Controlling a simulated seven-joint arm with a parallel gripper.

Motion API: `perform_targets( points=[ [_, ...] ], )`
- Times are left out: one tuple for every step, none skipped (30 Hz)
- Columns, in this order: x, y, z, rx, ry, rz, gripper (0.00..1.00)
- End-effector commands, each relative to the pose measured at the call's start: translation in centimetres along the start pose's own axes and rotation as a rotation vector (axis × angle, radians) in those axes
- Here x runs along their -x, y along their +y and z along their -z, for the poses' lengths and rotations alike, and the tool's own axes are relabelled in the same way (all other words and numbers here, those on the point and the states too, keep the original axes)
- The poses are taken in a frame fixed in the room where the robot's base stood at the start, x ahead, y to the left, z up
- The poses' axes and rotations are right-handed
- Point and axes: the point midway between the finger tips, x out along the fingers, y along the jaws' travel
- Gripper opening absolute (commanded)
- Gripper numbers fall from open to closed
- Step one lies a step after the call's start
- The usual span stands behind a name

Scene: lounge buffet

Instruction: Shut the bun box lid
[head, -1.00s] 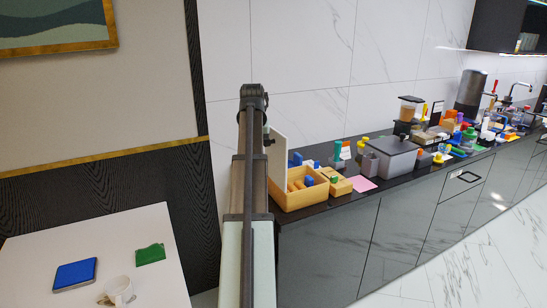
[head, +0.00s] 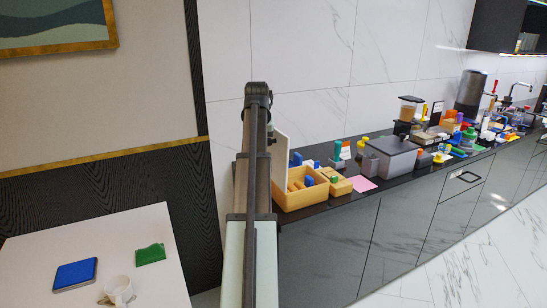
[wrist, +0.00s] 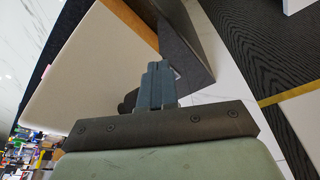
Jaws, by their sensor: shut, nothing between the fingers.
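The bun box (head: 303,200) is an orange open-topped box at the near left end of the dark counter, with tan and blue pieces inside. Its pale lid (head: 281,158) stands upright at the box's left side, so the box is open. In the wrist view a broad cream panel, seemingly the lid (wrist: 85,70), fills the upper left, with an orange strip of the box (wrist: 136,22) along its edge. My gripper (wrist: 158,68) is shut and empty, its fingers in front of or beside the panel; contact cannot be told. In the head view my arm mostly hides the gripper.
A smaller yellow box (head: 337,183), a pink sheet (head: 361,184) and a grey lidded bin (head: 392,157) stand right of the bun box. Several bottles and containers crowd the counter farther right. A white table (head: 100,240) with a mug (head: 118,289) is at lower left.

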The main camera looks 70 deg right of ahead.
Motion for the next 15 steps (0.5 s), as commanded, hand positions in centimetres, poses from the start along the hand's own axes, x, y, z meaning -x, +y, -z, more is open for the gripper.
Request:
perform_targets(
  points=[
    [0.0,0.1,0.1,0.0,0.0,0.0,0.0],
    [0.0,0.1,0.1,-0.001,0.0,0.0,0.0],
    [0.1,0.3,0.2,-0.001,0.0,0.0,0.0],
    [0.1,0.4,0.3,-0.002,0.0,-0.001,0.0],
    [0.1,0.6,0.4,-0.002,0.0,-0.001,0.0],
    [0.1,0.8,0.6,-0.002,0.0,-0.001,0.0],
    [0.2,1.1,0.8,-0.002,0.0,-0.001,0.0],
    [0.2,1.3,0.9,-0.002,0.0,-0.001,0.0],
    [0.3,1.6,1.1,-0.002,0.0,0.0,0.0],
    [0.3,1.8,1.3,-0.001,0.0,0.0,0.0],
    [0.4,2.0,1.4,-0.001,0.0,0.0,0.0],
    [0.4,2.2,1.5,-0.001,0.0,0.0,0.0],
    [0.4,2.4,1.6,-0.001,0.0,0.0,0.0],
    [0.4,2.5,1.6,-0.001,0.0,0.0,0.0],
    [0.4,2.5,1.6,-0.001,0.0,0.0,0.0]
  ],
)
